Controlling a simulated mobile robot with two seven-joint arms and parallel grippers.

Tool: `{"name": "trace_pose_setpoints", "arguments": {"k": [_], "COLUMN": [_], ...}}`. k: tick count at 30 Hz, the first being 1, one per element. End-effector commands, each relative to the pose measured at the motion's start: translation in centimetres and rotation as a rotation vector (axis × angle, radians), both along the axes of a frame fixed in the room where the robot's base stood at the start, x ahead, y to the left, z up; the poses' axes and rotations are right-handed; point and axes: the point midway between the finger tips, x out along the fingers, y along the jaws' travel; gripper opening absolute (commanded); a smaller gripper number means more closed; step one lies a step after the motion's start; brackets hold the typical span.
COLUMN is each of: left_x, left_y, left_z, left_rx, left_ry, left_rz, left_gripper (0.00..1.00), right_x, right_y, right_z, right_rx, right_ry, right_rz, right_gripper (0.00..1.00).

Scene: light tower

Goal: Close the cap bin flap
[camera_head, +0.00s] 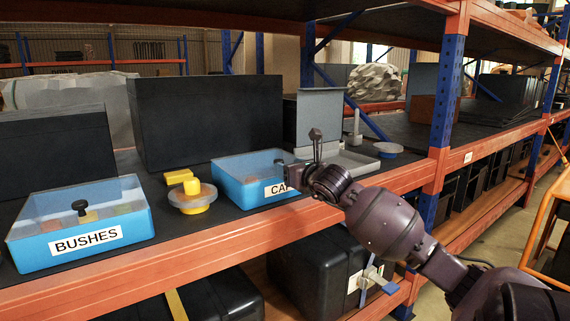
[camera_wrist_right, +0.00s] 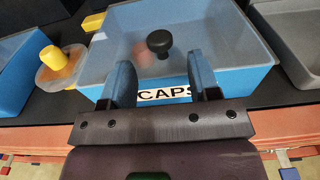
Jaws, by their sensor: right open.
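The blue cap bin (camera_head: 234,178) stands on the middle shelf, its CAPS label partly hidden by my right gripper (camera_head: 301,156). In the right wrist view the same bin (camera_wrist_right: 258,72) lies straight ahead. A clear, greyish flap (camera_wrist_right: 205,32) with a black knob (camera_wrist_right: 159,41) appears to lie across its top. I cannot tell whether it is fully down. A reddish blur shows through it. My right gripper (camera_wrist_right: 161,76) is open and empty, its two fingers at the bin's front, either side of the label, with the knob beyond them. My left gripper is not in view.
A blue BUSHES bin (camera_head: 130,220) with a black-knobbed clear lid stands at the left. Between the bins is a round tub with a yellow top (camera_head: 192,193). A grey bin (camera_head: 352,160) with a raised panel stands to the right. An orange beam (camera_head: 200,255) edges the shelf.

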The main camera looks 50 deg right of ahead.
Motion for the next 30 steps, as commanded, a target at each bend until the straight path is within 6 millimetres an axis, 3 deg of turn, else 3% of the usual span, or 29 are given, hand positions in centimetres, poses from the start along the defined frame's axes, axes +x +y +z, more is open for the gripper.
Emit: {"name": "trace_pose_setpoints", "arguments": {"k": [6, 12, 30], "left_x": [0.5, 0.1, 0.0], "left_y": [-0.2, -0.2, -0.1], "left_z": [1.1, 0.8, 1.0], "left_rx": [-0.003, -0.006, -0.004], "left_ry": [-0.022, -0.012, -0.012], "left_rz": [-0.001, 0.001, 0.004], "left_gripper": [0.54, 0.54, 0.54], "right_x": [-3.8, -5.7, -6.1], "right_y": [1.2, 1.8, 1.9], "right_z": [0.5, 0.5, 0.4], "right_rx": [0.003, 0.001, -0.001], "right_ry": [-0.004, -0.001, 0.000], "right_rz": [-0.001, 0.000, -0.001], "right_gripper": [0.56, 0.56, 0.56]}}
